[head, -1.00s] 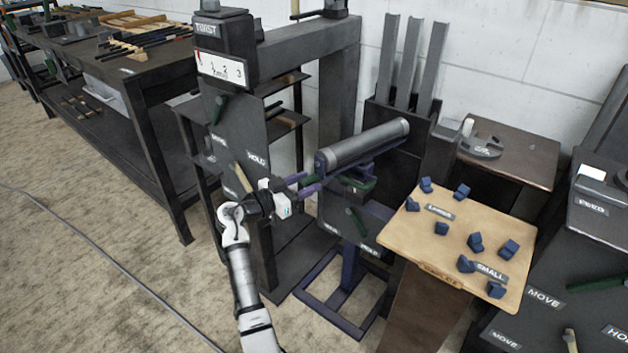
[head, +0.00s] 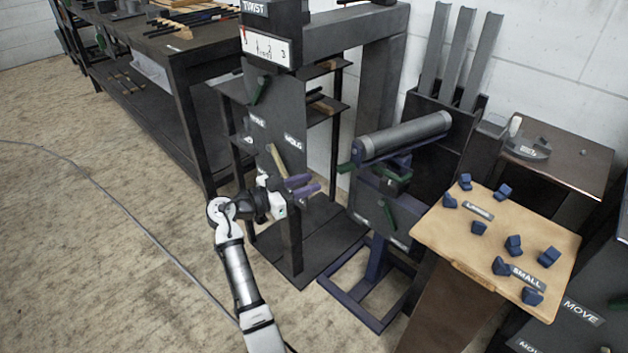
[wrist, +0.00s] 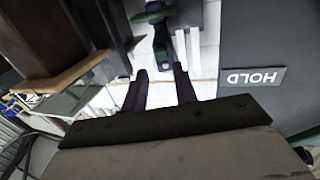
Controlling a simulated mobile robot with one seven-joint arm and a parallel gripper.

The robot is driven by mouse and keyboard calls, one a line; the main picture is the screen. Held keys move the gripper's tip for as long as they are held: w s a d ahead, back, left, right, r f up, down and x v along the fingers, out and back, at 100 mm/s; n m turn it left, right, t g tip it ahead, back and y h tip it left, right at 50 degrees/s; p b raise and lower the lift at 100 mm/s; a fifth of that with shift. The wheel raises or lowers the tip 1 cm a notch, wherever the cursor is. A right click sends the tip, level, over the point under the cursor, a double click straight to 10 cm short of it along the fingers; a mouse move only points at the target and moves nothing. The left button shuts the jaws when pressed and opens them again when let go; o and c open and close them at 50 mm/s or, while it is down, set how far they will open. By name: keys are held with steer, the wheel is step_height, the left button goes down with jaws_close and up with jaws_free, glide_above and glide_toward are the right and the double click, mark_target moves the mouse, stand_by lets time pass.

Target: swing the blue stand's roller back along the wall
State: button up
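The blue stand (head: 375,262) is on the floor right of centre in the head view, near the wall. Its grey roller (head: 405,135) lies across the top, sloping up to the right. In the wrist view my fingers (wrist: 160,78) are also spread, with a green part (wrist: 152,14) beyond the tips. The stand's far side is hidden.
A dark gate post with a HOLD label (head: 293,141) stands close behind my gripper; the label (wrist: 252,76) shows right in the wrist view. A tan board (head: 450,235) with several blue blocks is right of the stand. Open floor (head: 120,230) lies left.

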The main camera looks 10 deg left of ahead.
steer(key=d+f+g+y+p, duration=0.1)
steer(key=d, duration=0.2)
steer(key=w+d+f+g+y+p, duration=0.1)
steer(key=d+f+y, duration=0.1)
steer(key=d, duration=0.1)
steer(key=d+f+g+y+p, duration=0.1)
steer(key=d+f+y, duration=0.1)
steer(key=d, duration=0.1)
steer(key=shift+w+m+p, duration=0.35)
steer(key=shift+m+p, duration=0.05)
jaws_close()
steer(key=t+y+p, duration=0.1)
steer(key=y+p, duration=0.9)
steer(key=y, duration=0.6)
glide_toward(343, 172)
steer(key=shift+n, duration=0.4)
steer(key=p+x, duration=0.1)
steer(key=x, duration=0.5)
steer(key=shift+w+f, duration=0.1)
steer(key=shift+f, duration=0.05)
